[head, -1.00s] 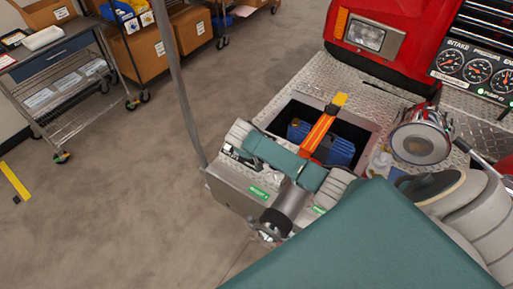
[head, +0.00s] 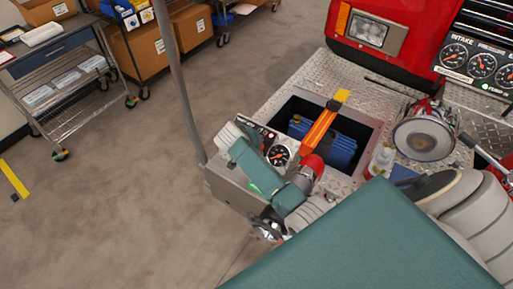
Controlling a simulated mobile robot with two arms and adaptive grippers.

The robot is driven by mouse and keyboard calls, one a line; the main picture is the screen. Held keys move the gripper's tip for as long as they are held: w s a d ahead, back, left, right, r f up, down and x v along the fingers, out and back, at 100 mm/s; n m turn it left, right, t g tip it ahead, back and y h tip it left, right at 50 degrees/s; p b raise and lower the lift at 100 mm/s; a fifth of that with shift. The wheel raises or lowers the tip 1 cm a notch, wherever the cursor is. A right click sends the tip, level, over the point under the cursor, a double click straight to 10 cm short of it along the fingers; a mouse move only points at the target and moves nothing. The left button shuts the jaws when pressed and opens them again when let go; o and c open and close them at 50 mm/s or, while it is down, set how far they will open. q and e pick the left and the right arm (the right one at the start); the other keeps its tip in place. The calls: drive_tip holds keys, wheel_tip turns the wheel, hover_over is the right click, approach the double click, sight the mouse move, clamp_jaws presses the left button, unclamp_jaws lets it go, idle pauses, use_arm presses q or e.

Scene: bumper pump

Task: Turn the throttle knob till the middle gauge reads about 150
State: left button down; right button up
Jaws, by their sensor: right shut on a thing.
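My right gripper (head: 269,229) is at the front of the metal control box (head: 227,188) on the bumper. It is shut on what I take to be the throttle knob, which the gripper and wrist hide. A dial (head: 279,155) on the box shows beside my green arm link, and the rest of that face is partly covered. On the red truck at the upper right, a panel has three gauges in a row; the middle gauge (head: 481,66) is visible, but its reading is too small to tell. My left gripper is not in view.
A recess (head: 369,130) holding a blue case (head: 341,150) under an orange strap (head: 320,130) lies behind the box. A grey pole (head: 183,85) rises at the left.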

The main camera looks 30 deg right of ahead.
drive_tip(key=m, duration=0.1)
drive_tip(key=m+b, duration=0.1)
drive_tip(key=shift+w+a+f+m+b, duration=0.15)
drive_tip(key=shift+m+b, duration=0.15)
drive_tip(key=shift+m+h+b, duration=0.3)
drive_tip(key=shift+m+b, duration=0.4)
drive_tip(key=shift+m, duration=0.3)
drive_tip(key=shift+r, duration=0.25)
drive_tip(key=o, duration=1.1)
drive_tip(key=shift+o, duration=0.2)
drive_tip(key=shift+r, duration=0.1)
drive_tip(key=v, duration=0.7)
